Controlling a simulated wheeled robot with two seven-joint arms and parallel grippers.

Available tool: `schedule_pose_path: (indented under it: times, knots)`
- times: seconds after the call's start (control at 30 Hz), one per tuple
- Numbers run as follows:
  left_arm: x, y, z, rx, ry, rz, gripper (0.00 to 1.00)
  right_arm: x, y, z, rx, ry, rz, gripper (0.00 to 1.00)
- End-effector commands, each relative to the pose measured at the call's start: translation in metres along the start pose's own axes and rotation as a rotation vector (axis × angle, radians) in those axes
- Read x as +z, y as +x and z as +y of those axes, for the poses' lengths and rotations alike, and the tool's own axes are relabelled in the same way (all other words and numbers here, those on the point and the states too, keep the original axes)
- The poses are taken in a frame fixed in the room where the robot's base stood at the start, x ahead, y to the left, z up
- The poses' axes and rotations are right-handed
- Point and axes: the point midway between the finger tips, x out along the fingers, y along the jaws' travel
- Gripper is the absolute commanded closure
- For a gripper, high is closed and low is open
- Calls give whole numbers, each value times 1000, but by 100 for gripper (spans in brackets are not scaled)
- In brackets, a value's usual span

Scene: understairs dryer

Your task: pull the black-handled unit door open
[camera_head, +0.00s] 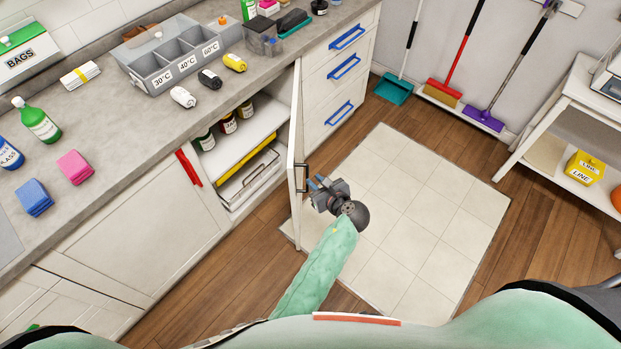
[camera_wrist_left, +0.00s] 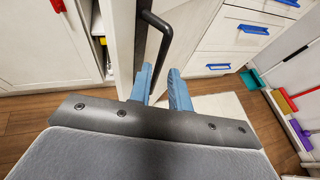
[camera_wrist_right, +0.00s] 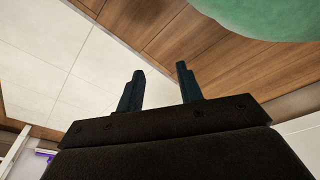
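The black-handled unit door (camera_head: 295,150) stands swung out from the counter, seen nearly edge-on. Its black bar handle (camera_head: 302,178) is on the face turned to the right. My left gripper (camera_head: 316,184) is at the handle. In the left wrist view the handle (camera_wrist_left: 163,42) runs down between the spread blue fingers of the left gripper (camera_wrist_left: 163,80), nearer the left finger; I see no clear grip on it. My right gripper (camera_wrist_right: 158,80) is open and empty above the floor, away from the door.
The opened cabinet shows a white shelf (camera_head: 240,138) with bottles. A red-handled door (camera_head: 145,225) is left of it, blue-handled drawers (camera_head: 340,70) right. Pale floor tiles (camera_head: 420,215) are clear. Brooms (camera_head: 455,75) and a white rack (camera_head: 560,115) stand beyond.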

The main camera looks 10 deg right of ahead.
Motion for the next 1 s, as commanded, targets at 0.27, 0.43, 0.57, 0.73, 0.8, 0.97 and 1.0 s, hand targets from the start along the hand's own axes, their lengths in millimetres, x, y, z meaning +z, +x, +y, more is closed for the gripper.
schedule_pose_path:
  times: [0.27, 0.43, 0.57, 0.73, 0.8, 0.97, 1.0]
  knots:
    - [0, -18, 0, 0, 0, -1, 81, -10, -8, -3, -4, 5, -8, 64]
    - [1, -19, 0, 1, 1, -1, 81, -10, -8, -3, -3, 5, -8, 64]
    - [0, -18, 0, 0, -1, 0, 92, -10, -8, -3, -3, 5, -8, 64]
    - [-26, -5, 7, -17, -57, 45, 100, -10, -9, -2, -2, 5, -7, 64]
    - [-51, 8, 15, -29, -118, 89, 100, -10, -9, -1, -1, 4, -6, 64]
    - [-123, 38, 42, -42, -325, 227, 100, -2, -6, 1, 0, 3, -6, 64]
    - [-141, 45, 50, -39, -383, 263, 100, 1, -6, 1, 0, 3, -9, 64]
